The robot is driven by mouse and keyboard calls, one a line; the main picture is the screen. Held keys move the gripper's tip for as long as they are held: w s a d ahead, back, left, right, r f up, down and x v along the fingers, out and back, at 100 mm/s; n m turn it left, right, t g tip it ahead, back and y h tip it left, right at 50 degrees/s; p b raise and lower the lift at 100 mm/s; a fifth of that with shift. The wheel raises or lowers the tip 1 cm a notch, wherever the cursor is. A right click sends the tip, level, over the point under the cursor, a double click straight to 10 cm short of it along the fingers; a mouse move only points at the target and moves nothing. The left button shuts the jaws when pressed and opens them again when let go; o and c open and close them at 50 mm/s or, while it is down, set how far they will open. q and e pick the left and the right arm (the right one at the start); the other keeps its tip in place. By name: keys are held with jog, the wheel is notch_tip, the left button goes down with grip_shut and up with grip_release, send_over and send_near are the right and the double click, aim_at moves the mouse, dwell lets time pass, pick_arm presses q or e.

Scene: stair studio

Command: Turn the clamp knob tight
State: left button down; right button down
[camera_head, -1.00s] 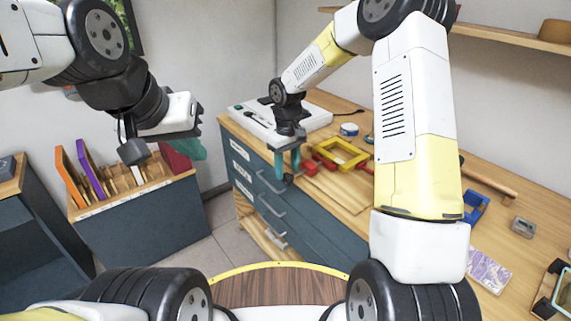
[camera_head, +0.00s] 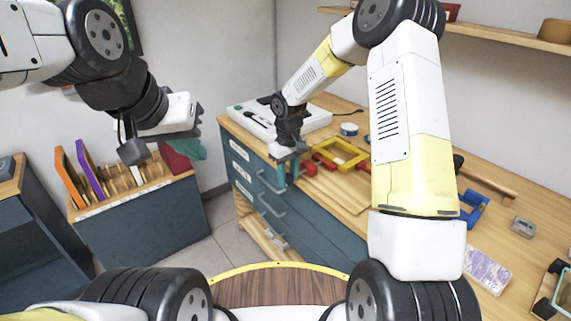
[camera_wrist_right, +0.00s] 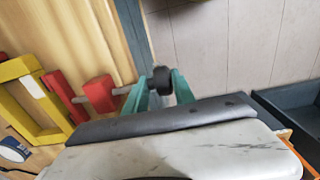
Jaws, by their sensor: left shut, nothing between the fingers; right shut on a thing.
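The clamp shows in the right wrist view with red jaws (camera_wrist_right: 98,93), a grey screw rod (camera_wrist_right: 122,91) and a dark round knob (camera_wrist_right: 162,79) at the rod's end, beyond the bench edge. My right gripper (camera_head: 287,173) has its teal fingers on either side of the knob, shut on it. In the head view the knob is hidden behind the gripper, and the red clamp (camera_head: 310,169) lies at the bench's front edge beside a yellow frame (camera_head: 345,153). My left gripper (camera_head: 190,150) is shut and empty, in the air at the left, far from the clamp.
The wooden bench top (camera_head: 340,193) has dark drawers with grey handles (camera_head: 271,213) below. A white case (camera_head: 309,118) and a blue tape roll (camera_head: 348,129) are behind the clamp. A blue clamp-like tool (camera_head: 474,208) is at right. A rack with colored boards (camera_head: 92,169) stands at left.

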jog(key=shift+s+a, duration=0.3)
jog(key=shift+s+t+y, duration=0.15)
jog(key=shift+t+y, duration=0.75)
jog(key=shift+t, duration=0.3)
jog(key=shift+s+f+t+y, duration=0.15)
jog(key=shift+t+y, duration=1.05)
jog(key=shift+t, duration=0.4)
jog(key=c, duration=1.2)
grip_release()
jog(key=shift+s, duration=0.1)
jog(key=shift+c, duration=0.2)
jog(key=shift+d, duration=0.1)
jog(key=shift+w+d, duration=0.15)
jog(key=shift+w, duration=0.05)
